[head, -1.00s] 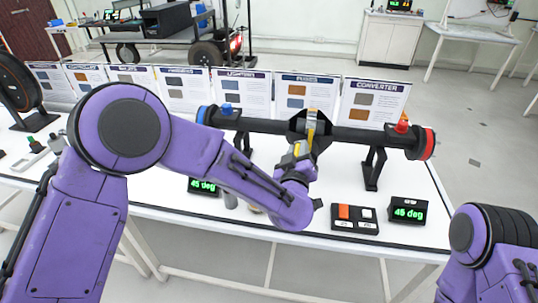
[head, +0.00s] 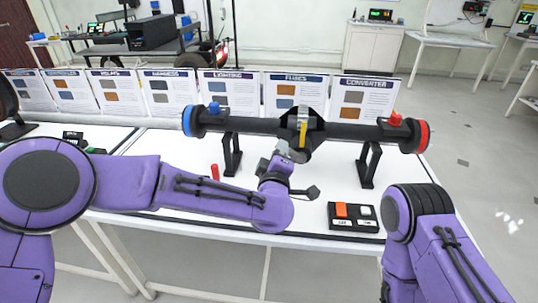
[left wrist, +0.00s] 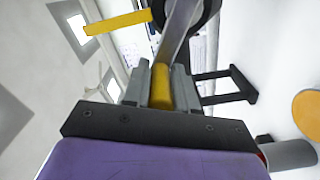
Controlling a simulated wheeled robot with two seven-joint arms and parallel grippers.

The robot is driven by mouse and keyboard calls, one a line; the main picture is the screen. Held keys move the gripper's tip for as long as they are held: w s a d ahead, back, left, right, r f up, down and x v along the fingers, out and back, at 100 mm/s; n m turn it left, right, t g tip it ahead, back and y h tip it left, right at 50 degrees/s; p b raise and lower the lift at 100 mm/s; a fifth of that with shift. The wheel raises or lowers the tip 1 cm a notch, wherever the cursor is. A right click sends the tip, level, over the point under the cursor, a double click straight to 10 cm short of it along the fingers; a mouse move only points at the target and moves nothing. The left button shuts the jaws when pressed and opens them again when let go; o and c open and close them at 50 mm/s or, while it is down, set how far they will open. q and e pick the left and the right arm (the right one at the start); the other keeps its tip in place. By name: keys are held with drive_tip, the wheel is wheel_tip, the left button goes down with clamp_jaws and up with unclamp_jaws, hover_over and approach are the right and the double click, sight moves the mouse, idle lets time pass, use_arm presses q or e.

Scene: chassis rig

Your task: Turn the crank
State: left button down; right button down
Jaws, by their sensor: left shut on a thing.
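A black axle tube (head: 345,131) lies across two black stands on the white table, with a blue ring at its left end and a red ring at its right end. At its middle is a dark hub with a yellow pointer (head: 303,130); the yellow bar also shows in the left wrist view (left wrist: 118,22). In that view my left gripper (left wrist: 160,84) is shut on the yellow crank handle (left wrist: 161,88), at the end of a grey crank arm (left wrist: 180,30). In the head view the left gripper (head: 287,157) is just below the hub, its grip partly hidden. My right gripper is out of frame.
A blue piece (head: 214,108) and a red piece (head: 395,119) top the tube's ends. Standing cards (head: 293,95) line the back. A small red cylinder (head: 214,172) stands left.

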use_arm(q)
drive_tip(key=shift+d+r, duration=0.15)
drive_tip(key=shift+r, duration=0.2)
drive_tip(key=c, duration=1)
unclamp_jaws()
drive_tip(key=shift+o, duration=0.2)
drive_tip(key=shift+d+f, duration=0.1)
drive_tip(key=shift+d, duration=0.1)
drive_tip(key=shift+s+a+f, duration=0.1)
drive_tip(key=shift+s+a, duration=0.05)
drive_tip(key=shift+a, duration=0.05)
drive_tip(key=s+a+b, duration=0.1)
drive_tip(key=s, duration=0.9)
drive_tip(key=shift+a+b, duration=0.35)
drive_tip(key=shift+a, duration=0.05)
drive_tip(key=shift+s, duration=0.1)
